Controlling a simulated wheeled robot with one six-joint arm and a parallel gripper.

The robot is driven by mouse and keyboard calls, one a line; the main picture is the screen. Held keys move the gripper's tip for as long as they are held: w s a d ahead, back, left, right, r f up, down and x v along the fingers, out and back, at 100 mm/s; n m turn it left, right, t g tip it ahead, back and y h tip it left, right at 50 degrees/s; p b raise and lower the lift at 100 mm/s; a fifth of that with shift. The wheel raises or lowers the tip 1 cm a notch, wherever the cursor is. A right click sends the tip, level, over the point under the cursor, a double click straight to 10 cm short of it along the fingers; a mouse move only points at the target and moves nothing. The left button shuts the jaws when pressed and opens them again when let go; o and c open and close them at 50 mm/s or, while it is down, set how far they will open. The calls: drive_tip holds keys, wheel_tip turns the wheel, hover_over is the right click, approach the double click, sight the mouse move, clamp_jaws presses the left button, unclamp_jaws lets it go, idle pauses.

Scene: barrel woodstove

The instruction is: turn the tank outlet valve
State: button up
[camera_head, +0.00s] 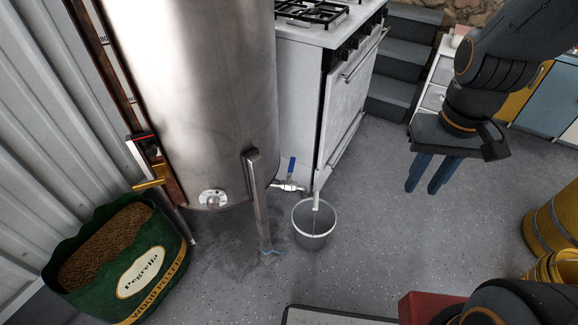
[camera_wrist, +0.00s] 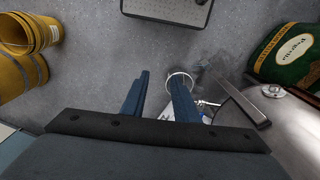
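The steel tank (camera_head: 205,95) stands at the left on legs. Its outlet valve (camera_head: 287,187) sticks out low on its right side, with a blue lever handle (camera_head: 291,166) pointing up. My gripper (camera_head: 422,188) is to the right of the valve, well apart from it, with its two blue fingers pointing down. The fingers are apart with nothing between them. In the wrist view my gripper (camera_wrist: 158,77) is open too. The valve (camera_wrist: 208,103) shows there beside the right finger, partly hidden; its handle is hard to make out.
A metal bucket (camera_head: 314,224) stands on the floor below the valve. A white stove (camera_head: 325,95) is close behind the valve. A green pellet sack (camera_head: 120,255) is left of the tank, and yellow buckets (camera_head: 555,230) are at the right. Floor between bucket and gripper is clear.

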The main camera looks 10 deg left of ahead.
sight(291, 168)
drive_tip(key=w+a+f+n+t+y+b, duration=0.1)
drive_tip(key=w+a+f+n+t+b, duration=0.2)
drive_tip(key=w+f+n+b, duration=0.45)
drive_tip(key=w+a+f+n+t+y+b, duration=0.15)
drive_tip(key=w+f+b, duration=0.25)
drive_tip(key=w+f, duration=0.75)
drive_tip(key=w+a+f+n+t+b, duration=0.35)
drive_tip(key=w+n+b, duration=0.2)
drive_tip(key=w, duration=0.95)
drive_tip(key=w+a+f+n+t+y+b, duration=0.1)
drive_tip(key=w+a+f+n+y+b, duration=0.7)
drive_tip(key=a+f+b, duration=0.35)
drive_tip(key=s+a+f+n+g+y+b, duration=0.3)
drive_tip(key=a+f+n+y+b, duration=0.4)
drive_tip(key=a+f+n, duration=0.25)
drive_tip(key=b+x, duration=0.2)
drive_tip(key=x, duration=0.5)
drive_tip(key=shift+f+b, duration=0.35)
drive_tip(key=shift+f, duration=0.05)
drive_tip(key=shift+s+h, duration=0.1)
drive_tip(key=shift+h, duration=0.15)
drive_tip(key=shift+c, duration=0.2)
